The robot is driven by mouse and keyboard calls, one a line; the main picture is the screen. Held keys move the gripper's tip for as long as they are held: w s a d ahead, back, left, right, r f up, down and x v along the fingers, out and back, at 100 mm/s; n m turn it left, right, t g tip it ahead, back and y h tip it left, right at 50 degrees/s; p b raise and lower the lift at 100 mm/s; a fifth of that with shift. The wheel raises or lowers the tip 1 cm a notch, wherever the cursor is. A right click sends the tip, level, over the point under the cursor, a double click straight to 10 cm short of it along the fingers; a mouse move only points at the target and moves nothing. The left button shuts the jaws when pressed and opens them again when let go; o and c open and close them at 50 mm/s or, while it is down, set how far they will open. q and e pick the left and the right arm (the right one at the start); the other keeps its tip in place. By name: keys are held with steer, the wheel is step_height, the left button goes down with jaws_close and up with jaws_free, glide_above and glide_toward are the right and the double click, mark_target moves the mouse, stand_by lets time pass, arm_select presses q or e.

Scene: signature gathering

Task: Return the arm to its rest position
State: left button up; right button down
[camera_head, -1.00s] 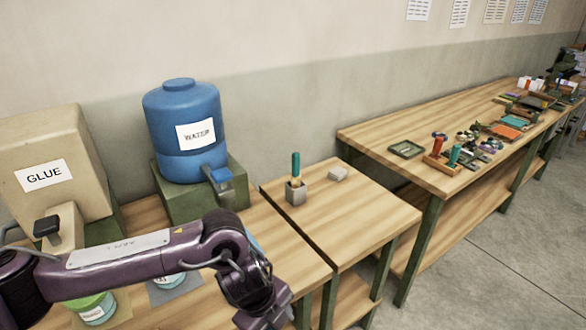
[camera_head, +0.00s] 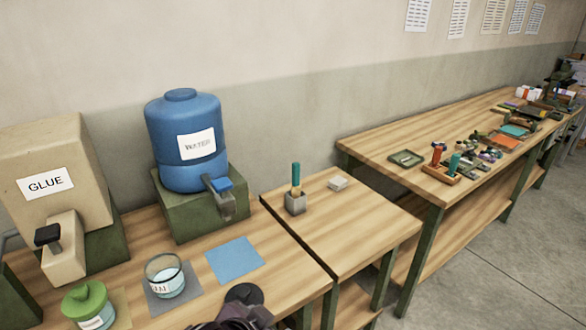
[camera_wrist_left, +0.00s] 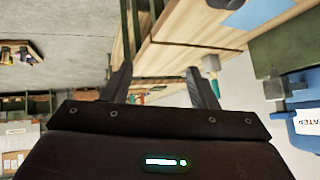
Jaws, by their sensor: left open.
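My left arm (camera_head: 238,308) shows only as a dark piece at the bottom edge of the head view, in front of the near table (camera_head: 205,300). In the left wrist view my left gripper (camera_wrist_left: 162,82) has its two dark fingers spread apart, with nothing between them. It is clear of the tables and holds nothing. My right gripper is not in either view.
A blue WATER tank (camera_head: 186,140) and a beige GLUE dispenser (camera_head: 50,170) stand at the back left. A glass jar (camera_head: 166,277), a green-lidded jar (camera_head: 88,303) and a bare blue mat (camera_head: 235,260) lie before them. A small grey holder (camera_head: 295,203) stands on the middle table.

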arm_select(q)
steer(key=s+a+f+n+g+y, duration=0.25)
steer(key=s+a+f, duration=0.2)
steer(key=a, duration=0.25)
steer(key=s+a+f+n+g+y, duration=0.1)
steer(key=s+a+f+n+g, duration=0.2)
steer(key=s+a, duration=0.4)
step_height(320, 180, down, 35)
steer(key=s+a+b, duration=0.1)
steer(key=s+b, duration=0.1)
steer(key=b, duration=0.2)
steer(key=s+a+f+g+b, duration=0.1)
steer(key=s+a+f+b, duration=0.1)
steer(key=s+f, duration=1.6)
steer(key=shift+s+a+f, duration=0.4)
steer(key=shift+a+f, duration=0.15)
steer(key=shift+a, duration=0.15)
